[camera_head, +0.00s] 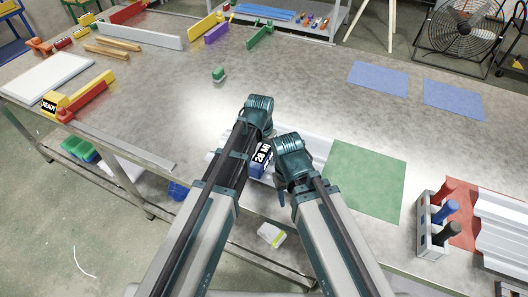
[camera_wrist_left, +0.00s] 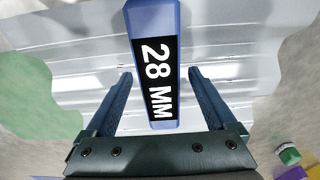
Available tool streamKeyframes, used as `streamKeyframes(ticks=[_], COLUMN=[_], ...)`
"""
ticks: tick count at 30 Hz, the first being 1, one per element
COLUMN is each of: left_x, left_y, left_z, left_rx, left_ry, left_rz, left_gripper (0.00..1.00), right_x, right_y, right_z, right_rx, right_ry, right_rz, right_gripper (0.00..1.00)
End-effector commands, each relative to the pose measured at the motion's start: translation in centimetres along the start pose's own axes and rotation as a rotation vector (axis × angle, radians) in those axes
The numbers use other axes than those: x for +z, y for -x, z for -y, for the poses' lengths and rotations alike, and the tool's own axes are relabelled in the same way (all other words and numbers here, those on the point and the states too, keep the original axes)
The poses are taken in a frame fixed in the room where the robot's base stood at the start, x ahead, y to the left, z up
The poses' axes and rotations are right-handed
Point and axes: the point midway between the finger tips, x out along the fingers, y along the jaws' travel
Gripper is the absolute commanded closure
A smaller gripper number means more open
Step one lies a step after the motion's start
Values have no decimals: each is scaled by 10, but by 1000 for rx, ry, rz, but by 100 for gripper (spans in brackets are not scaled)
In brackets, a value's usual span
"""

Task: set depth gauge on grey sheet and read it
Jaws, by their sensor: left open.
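The depth gauge (camera_head: 261,158) is a blue block with a black display on the grey corrugated sheet (camera_head: 312,142), between my two arms. In the left wrist view the gauge (camera_wrist_left: 152,60) shows "28 MM" in white, with the ridged sheet (camera_wrist_left: 85,75) behind it. My left gripper (camera_wrist_left: 159,74) is open, with one finger on each side of the gauge and gaps visible. In the head view its fingers are mostly hidden by its own wrist. My right gripper (camera_head: 281,194) is near the sheet's front side, mostly hidden under its wrist. The gauge's foot is hidden.
A green mat (camera_head: 366,180) lies right of the sheet. A rack of colored-handled tools (camera_head: 440,222) and another corrugated sheet (camera_head: 502,228) are at far right. A green button (camera_head: 218,75) stands behind my left arm. A yellow "READY" block (camera_head: 52,104) is at left. The table's middle back is clear.

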Motion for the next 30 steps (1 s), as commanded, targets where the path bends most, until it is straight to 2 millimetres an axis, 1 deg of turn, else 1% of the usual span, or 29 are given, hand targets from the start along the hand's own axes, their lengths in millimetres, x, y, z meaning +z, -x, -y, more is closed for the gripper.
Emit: streamKeyframes(ticks=[5, 11, 17, 30], left_x=[0, 0, 0, 0], left_y=[3, 18, 45, 114], left_z=[0, 0, 0, 0], left_rx=[0, 0, 0, 0], left_ry=[0, 0, 0, 0], left_rz=[0, 0, 0, 0], left_gripper=[10, 10, 10, 10], right_x=[0, 1, 3, 7], right_y=[3, 18, 44, 112], right_z=[0, -2, -4, -11], right_rx=[0, 0, 0, 0], right_ry=[0, 0, 0, 0], right_rz=[0, 0, 0, 0], right_gripper=[50, 50, 50, 50])
